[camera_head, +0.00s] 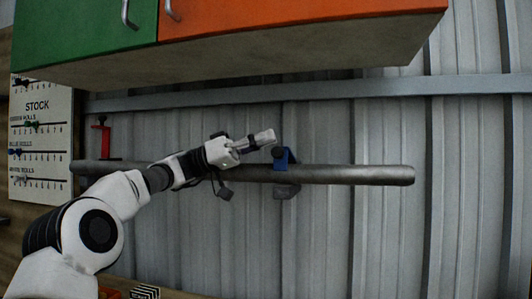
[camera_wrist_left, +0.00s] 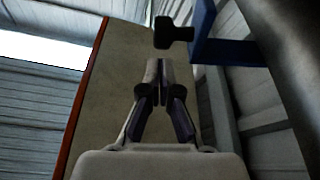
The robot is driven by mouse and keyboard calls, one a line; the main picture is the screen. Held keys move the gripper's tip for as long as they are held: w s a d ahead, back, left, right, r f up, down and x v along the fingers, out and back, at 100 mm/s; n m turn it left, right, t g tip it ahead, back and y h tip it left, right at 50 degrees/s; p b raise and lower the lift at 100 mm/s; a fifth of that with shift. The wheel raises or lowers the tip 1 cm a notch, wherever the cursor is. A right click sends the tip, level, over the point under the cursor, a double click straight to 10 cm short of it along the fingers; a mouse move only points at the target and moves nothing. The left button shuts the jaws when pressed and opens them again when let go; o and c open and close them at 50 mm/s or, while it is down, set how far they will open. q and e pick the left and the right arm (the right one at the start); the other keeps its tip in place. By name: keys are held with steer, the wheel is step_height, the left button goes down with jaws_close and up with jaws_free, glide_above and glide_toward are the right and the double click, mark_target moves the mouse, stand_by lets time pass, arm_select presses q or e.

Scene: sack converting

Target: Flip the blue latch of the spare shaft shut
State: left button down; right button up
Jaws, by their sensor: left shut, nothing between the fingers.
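The spare shaft (camera_head: 350,174) is a long grey bar lying level along the corrugated wall. It fills the right edge of the left wrist view (camera_wrist_left: 290,50). The blue latch (camera_head: 281,158) sits around the shaft, right of its middle, with a dark knob at its top. In the left wrist view the blue latch arm (camera_wrist_left: 204,35) with its black knob (camera_wrist_left: 172,33) shows just beyond my fingertips. My left gripper (camera_head: 268,137) is shut and empty, just above and left of the latch, apart from it as far as I can tell. My right gripper is out of view.
A red latch (camera_head: 102,138) stands up at the shaft's left end. A green and orange cabinet (camera_head: 290,20) hangs above, close over my left arm. A stock board (camera_head: 40,140) is at the left. The wall right of the shaft is clear.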

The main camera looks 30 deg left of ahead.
mark_target(271, 158)
arm_select(q)
steer(key=f+m, duration=0.1)
steer(key=f+m+g+b, duration=0.1)
steer(key=f+m+b, duration=0.1)
steer(key=shift+s+h, duration=0.3)
steer(key=shift+h, duration=0.1)
steer(key=shift+s+d+f+b, duration=0.15)
steer(key=shift+f+b, duration=0.4)
steer(key=shift+b, duration=0.35)
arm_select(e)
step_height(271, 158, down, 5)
arm_select(q)
steer(key=shift+f, duration=0.2)
step_height(271, 158, up, 4)
steer(key=r+p, duration=0.1)
steer(key=p+v, duration=0.1)
steer(key=v, duration=0.9)
steer(key=shift+f, duration=0.15)
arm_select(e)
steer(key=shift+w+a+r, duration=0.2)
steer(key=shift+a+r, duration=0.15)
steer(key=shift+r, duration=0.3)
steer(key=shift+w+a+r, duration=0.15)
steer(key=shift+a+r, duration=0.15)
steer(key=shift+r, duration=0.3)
